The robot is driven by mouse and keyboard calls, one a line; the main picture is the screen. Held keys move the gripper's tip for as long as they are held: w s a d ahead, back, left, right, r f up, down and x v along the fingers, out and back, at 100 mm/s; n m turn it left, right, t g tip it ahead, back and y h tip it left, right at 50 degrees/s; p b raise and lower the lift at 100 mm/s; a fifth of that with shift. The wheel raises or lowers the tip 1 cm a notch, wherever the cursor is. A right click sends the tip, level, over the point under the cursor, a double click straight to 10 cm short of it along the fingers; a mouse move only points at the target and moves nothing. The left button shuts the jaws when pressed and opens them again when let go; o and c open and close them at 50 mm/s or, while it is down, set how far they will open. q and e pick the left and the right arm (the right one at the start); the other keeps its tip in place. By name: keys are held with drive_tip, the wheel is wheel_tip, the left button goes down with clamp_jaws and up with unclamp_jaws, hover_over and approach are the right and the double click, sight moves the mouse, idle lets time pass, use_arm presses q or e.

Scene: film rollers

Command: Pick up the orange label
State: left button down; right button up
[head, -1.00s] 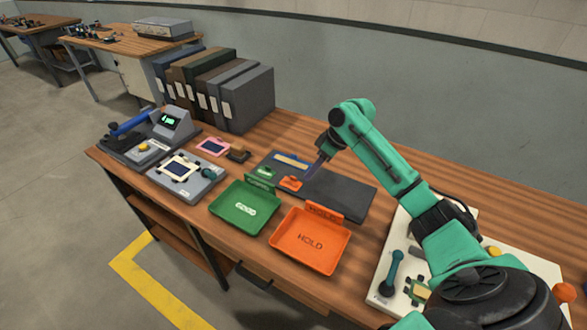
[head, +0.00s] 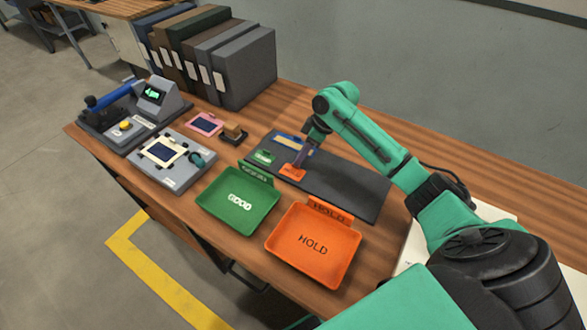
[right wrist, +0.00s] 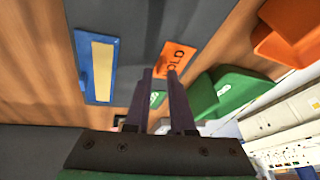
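The orange label (head: 292,172), marked HOLD, lies on the dark mat (head: 345,186) beside a green label (head: 264,157). In the right wrist view the orange label (right wrist: 177,56) is just beyond my fingertips. My right gripper (head: 301,160) points down at the label's back edge in the head view. In the right wrist view its two fingers (right wrist: 160,74) stand apart with nothing held between them. One fingertip overlaps the label's edge; I cannot tell if it touches. My left gripper is not in view.
A green tray (head: 205,199) and an orange HOLD tray (head: 283,254) stand in front of the mat. A blue holder with a pale strip (head: 290,142) lies behind the labels. Grey devices (head: 160,178) stand at left, with binders (head: 245,70) behind. The mat's right part is clear.

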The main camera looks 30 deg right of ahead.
sight(293, 170)
drive_tip(key=shift+x, duration=1.2)
drive_tip(key=shift+s+r, duration=0.1)
clamp_jaws()
